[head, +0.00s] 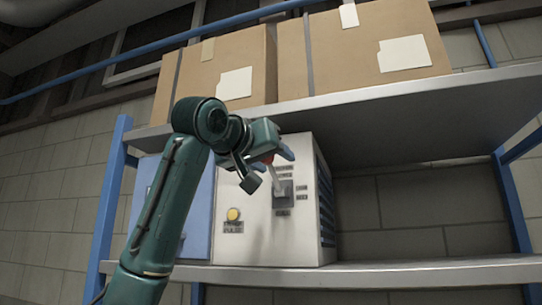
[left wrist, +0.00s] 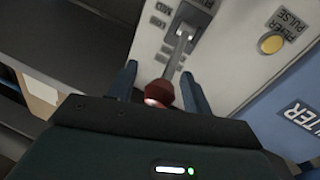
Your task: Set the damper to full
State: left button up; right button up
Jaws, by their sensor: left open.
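The damper lever (head: 279,183) has a pale metal stem and a red knob. It stands out from a dark plate on the front of a white control box (head: 257,225), stem slanting up and left in the head view. Small labels surround the plate; one reads MID in the left wrist view, others are hard to read. My left gripper (head: 267,166) is at the knob end. In the left wrist view, the open fingers of the left gripper (left wrist: 158,82) lie either side of the lever (left wrist: 160,92), with gaps between them and the knob. My right gripper is out of view.
A yellow button (head: 233,214) labelled FILTER PULSE sits left of the lever. A blue panel (head: 198,215) adjoins the box's left side. Cardboard boxes (head: 375,45) stand on the upper shelf (head: 400,112). The lower shelf (head: 430,273) is bare right of the box.

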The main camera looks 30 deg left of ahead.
pick_arm(q)
grip_shut()
dwell(0.5)
